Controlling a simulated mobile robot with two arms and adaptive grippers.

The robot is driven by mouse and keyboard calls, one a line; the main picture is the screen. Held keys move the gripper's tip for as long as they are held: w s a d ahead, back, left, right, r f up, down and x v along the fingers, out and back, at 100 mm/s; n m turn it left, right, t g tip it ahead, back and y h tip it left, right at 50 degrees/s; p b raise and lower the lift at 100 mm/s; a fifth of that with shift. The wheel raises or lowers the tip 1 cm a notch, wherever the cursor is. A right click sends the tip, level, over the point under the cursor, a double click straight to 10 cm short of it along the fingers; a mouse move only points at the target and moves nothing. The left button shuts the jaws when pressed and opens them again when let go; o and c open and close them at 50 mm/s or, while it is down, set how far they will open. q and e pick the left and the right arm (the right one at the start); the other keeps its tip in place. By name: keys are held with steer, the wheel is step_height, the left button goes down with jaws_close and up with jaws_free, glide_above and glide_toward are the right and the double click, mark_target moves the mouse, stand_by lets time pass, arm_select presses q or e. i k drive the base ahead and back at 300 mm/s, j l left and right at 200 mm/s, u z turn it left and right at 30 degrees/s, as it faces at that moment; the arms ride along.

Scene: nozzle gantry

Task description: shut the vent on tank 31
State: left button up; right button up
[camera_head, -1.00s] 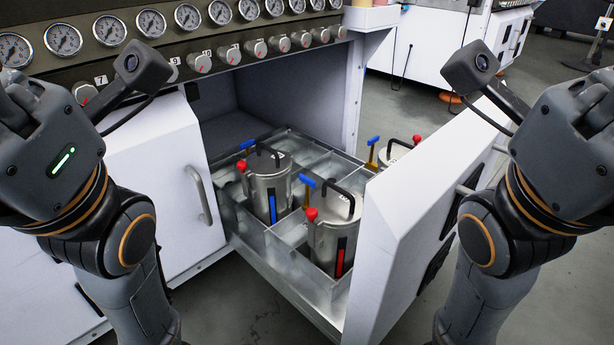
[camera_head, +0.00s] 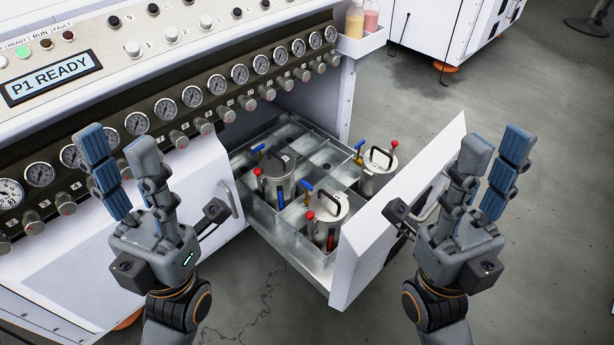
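Three metal tanks stand in compartments of the open drawer: a left one (camera_head: 277,182), a front one (camera_head: 327,222) and a back right one (camera_head: 379,174). Each has a black lid handle, a blue lever on a brass fitting and a red knob. The lid numbers are too small to read, so I cannot tell which is tank 31. The left and front tanks show blue and red strips respectively. My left gripper (camera_head: 119,146) is open and empty, left of the drawer. My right gripper (camera_head: 498,146) is open and empty, right of the drawer's front panel.
The drawer (camera_head: 285,236) sticks out of the white cabinet, its front panel (camera_head: 397,222) facing right. Above it runs a row of gauges (camera_head: 239,74) and knobs. A display (camera_head: 50,79) reads "P1 READY". A side tray (camera_head: 362,40) holds two bottles. Some drawer compartments are empty.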

mark_target(308, 187)
steer(key=k+u, duration=0.25)
steer(key=u, duration=0.2)
steer(key=k+j+u, duration=0.15)
steer(key=u, duration=0.25)
steer(key=l+u, duration=0.95)
steer(key=u, duration=0.2)
steer(key=l+u, duration=0.35)
steer(key=k+l, duration=0.1)
steer(key=l, duration=0.25)
steer(key=k+l, duration=0.15)
steer(key=l, duration=0.2)
steer(key=k+l, duration=0.1)
steer(key=l, duration=0.25)
steer(key=k+l, duration=0.1)
steer(key=l, duration=0.25)
